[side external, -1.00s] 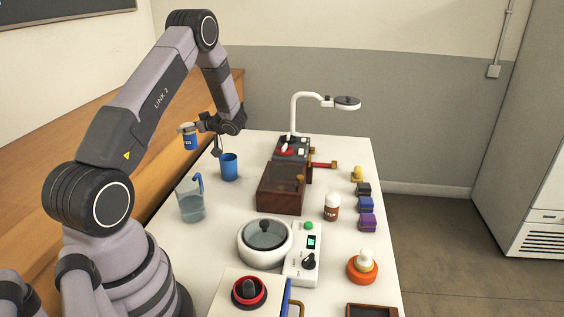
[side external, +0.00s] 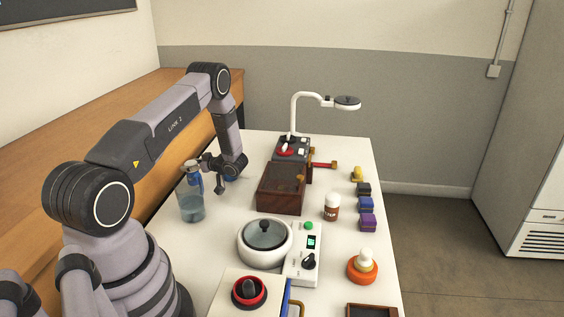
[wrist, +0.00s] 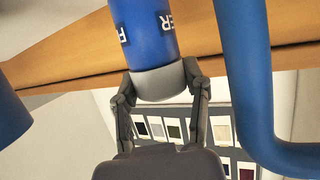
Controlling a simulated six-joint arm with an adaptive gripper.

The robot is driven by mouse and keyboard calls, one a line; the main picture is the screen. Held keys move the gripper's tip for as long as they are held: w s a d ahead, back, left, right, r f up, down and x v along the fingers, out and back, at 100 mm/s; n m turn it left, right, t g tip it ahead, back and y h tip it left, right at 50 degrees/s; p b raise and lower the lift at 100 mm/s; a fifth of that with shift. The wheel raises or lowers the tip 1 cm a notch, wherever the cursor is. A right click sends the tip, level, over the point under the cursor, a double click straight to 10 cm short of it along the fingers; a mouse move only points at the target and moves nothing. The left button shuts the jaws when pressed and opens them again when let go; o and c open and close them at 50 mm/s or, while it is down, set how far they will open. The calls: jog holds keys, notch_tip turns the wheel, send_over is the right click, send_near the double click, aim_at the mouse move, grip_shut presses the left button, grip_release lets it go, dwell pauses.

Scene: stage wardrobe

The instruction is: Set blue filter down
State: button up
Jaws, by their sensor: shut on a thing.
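The blue filter (wrist: 145,32), a cylinder with white lettering and a pale grey end, is between the fingers of my gripper (wrist: 160,88), which is shut on that grey end. In the side view the filter is at the top of the clear water pitcher (side external: 190,209), and my gripper (side external: 203,163) is just to its right. I cannot tell whether the filter is inside the rim or just behind it. The pitcher's blue handle (wrist: 240,80) stands right of the filter in the wrist view.
A dark wooden box (side external: 281,190) stands right of the gripper. A white pot (side external: 264,241) with a lid is in front. A lamp (side external: 296,115) rises at the back.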

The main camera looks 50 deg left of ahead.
jog(key=shift+f, duration=0.9)
jog(key=o, duration=0.9)
jog(key=shift+f, duration=0.1)
